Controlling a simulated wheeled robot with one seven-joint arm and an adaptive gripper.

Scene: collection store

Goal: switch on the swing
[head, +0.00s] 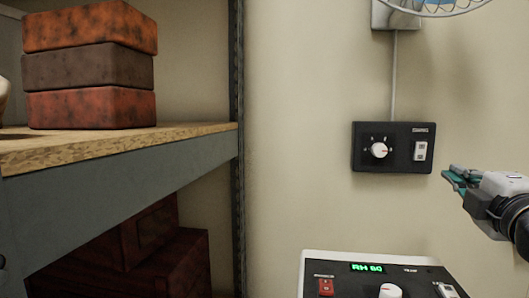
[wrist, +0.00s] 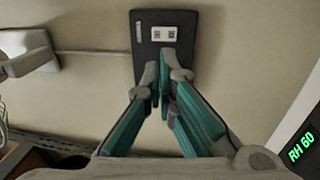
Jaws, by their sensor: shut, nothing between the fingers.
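A black control panel (head: 393,147) is on the wall, with a white round dial (head: 379,150) on its left and a white rocker switch (head: 420,151) on its right. In the wrist view the panel (wrist: 145,60) lies beyond my shut, empty fingertips (wrist: 159,78). The rocker (wrist: 164,33) shows clear of them; the dial is hidden behind the fingers.
A wall fan (head: 430,6) is above the panel, joined by a grey conduit (head: 393,75). A lower console (head: 380,262) with a green "RH 60" display stands below. A shelf (head: 120,148) with stacked boxes (head: 90,70) is at left. Bare wall surrounds the panel.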

